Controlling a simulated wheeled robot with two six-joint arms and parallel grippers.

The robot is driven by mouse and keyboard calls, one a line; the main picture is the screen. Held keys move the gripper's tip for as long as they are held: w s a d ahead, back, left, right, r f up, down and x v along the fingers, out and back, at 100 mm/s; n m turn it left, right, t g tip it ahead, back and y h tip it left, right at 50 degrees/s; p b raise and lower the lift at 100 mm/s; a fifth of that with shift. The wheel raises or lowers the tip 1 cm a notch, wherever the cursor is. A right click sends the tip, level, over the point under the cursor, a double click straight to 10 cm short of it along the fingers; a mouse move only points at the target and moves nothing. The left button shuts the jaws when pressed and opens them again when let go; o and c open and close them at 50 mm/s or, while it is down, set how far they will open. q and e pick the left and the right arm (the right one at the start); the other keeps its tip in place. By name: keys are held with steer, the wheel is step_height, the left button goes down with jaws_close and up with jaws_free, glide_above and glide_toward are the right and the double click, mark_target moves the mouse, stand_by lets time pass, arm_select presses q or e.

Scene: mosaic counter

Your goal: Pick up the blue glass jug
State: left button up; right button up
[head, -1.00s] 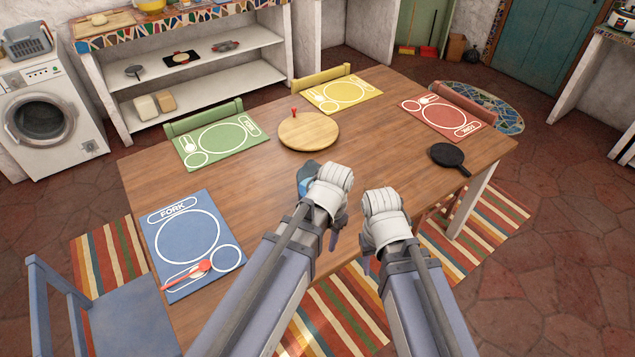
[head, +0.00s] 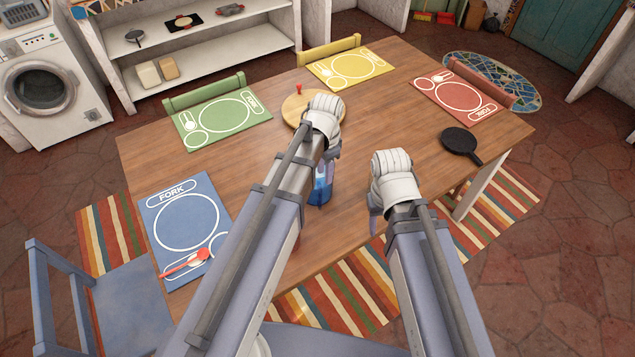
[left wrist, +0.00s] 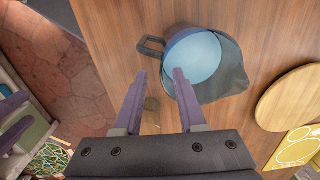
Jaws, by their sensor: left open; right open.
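The blue glass jug (head: 321,189) stands on the wooden table, partly hidden behind my left arm in the head view. In the left wrist view I look down on the jug (left wrist: 218,82), with its pale blue round inside and its dark handle (left wrist: 150,47) pointing left. My left gripper (left wrist: 160,74) is open. Its right fingertip overlaps the jug's near left side in that view, and its left fingertip is clear of it, below the handle. I cannot tell whether it touches. My right gripper (head: 375,222) is open and empty near the table's front edge, right of the jug.
A round wooden board (head: 292,108) lies behind the jug, partly hidden by my left gripper. A black pan (head: 459,141) lies at the right. Blue (head: 150,205), green (head: 222,140), yellow (head: 325,75) and red (head: 478,112) mats lie around the table. The middle left of the table is bare.

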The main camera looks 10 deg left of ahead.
mark_target(324, 190)
arm_select(q)
steer(key=shift+w+f+b, duration=0.2)
steer(key=shift+f+b, duration=0.55)
steer(key=shift+f, duration=0.2)
steer(key=shift+a, duration=0.1)
step_height(324, 190, down, 8)
steer(key=b, duration=0.8)
steer(key=shift+r, duration=0.1)
steer(key=shift+c, duration=0.2)
